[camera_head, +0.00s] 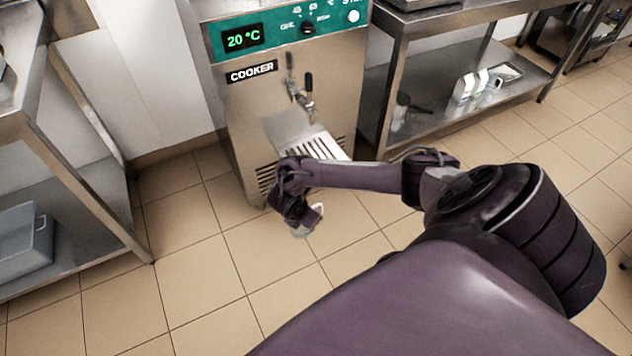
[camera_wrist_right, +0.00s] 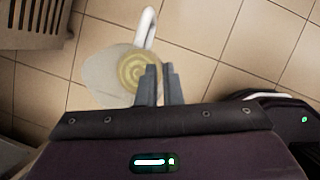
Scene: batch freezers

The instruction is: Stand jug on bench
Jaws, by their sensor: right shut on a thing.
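My right gripper (camera_wrist_right: 158,85) is shut on a jug (camera_wrist_right: 105,75) in the wrist view. The jug is pale and translucent with a white handle (camera_wrist_right: 150,25), and a yellowish round patch shows in it. In the head view the jug (camera_head: 310,222) is a small pale shape, mostly hidden by my right gripper (camera_head: 298,215), low in front of the cooker. A steel bench (camera_head: 440,15) with a lower shelf stands right of the cooker, and another steel bench (camera_head: 20,125) stands at the left. I cannot tell which bench is meant. My left gripper is not in view.
The cooker (camera_head: 285,75) reads 20 °C and has a tap and a slatted drip tray (camera_head: 325,146). The tiled floor between is clear.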

